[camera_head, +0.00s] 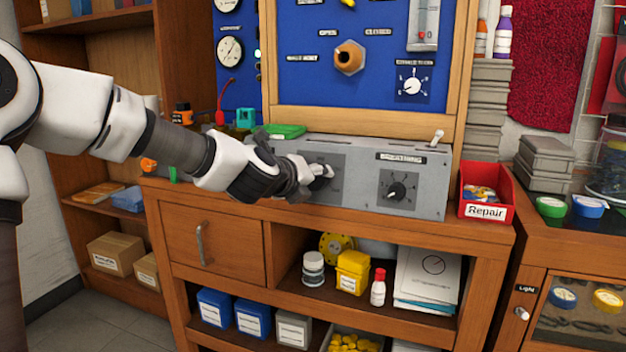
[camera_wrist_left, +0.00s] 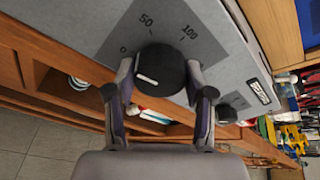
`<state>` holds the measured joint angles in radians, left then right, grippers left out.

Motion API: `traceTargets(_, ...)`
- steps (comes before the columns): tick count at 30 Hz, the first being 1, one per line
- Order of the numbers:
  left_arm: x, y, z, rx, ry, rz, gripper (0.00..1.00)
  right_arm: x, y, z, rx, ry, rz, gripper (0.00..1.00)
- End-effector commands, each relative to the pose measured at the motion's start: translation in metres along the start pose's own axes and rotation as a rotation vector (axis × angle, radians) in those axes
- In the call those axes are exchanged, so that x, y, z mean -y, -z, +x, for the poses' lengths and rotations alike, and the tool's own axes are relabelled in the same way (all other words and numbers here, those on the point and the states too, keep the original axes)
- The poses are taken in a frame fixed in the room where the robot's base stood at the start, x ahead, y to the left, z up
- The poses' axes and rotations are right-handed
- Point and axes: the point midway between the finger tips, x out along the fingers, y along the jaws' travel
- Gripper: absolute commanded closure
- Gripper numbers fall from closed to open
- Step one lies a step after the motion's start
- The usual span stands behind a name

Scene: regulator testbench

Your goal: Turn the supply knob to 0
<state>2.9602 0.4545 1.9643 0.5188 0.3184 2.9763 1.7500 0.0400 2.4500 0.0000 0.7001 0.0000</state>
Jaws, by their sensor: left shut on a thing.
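The supply knob (camera_wrist_left: 160,70) is round and black with a short white mark on its cap. In the left wrist view the mark lies on the left, lower part of the cap. The dial plate behind it (camera_wrist_left: 172,22) reads 0, 50 and 100, with 0 at the left. My left gripper (camera_wrist_left: 160,88) has a finger on each side of the knob and is shut on it. In the head view my left gripper (camera_head: 318,174) is at the left dial of the grey box (camera_head: 300,146) and mostly hides the knob. My right gripper is not in view.
A second black knob (camera_head: 397,191) sits on the right of the grey box's front. A toggle switch (camera_head: 437,137) stands on the box's top. A red Repair bin (camera_head: 486,196) is right of the box. A blue panel (camera_head: 300,60) rises behind.

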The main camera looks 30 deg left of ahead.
Motion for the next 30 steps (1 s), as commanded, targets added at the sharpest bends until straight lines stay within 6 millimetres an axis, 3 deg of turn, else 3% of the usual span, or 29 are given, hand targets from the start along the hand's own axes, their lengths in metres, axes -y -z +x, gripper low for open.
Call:
traceTargets(12, -0.0008, 0.0016, 0.0003, -0.003, 0.001, -0.009, 0.82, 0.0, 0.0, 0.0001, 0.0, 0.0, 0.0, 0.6)
traceTargets(13, -0.0009, 0.0016, 0.0003, -0.004, 0.0, -0.009, 0.4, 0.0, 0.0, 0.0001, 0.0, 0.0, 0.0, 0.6)
traceTargets(15, -0.0008, 0.0015, 0.0003, -0.003, 0.001, -0.008, 0.22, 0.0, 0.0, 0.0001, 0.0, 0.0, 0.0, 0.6)
traceTargets(30, -0.0002, 0.0004, 0.0001, -0.001, -0.001, 0.002, 0.22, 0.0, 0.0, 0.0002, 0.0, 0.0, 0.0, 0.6)
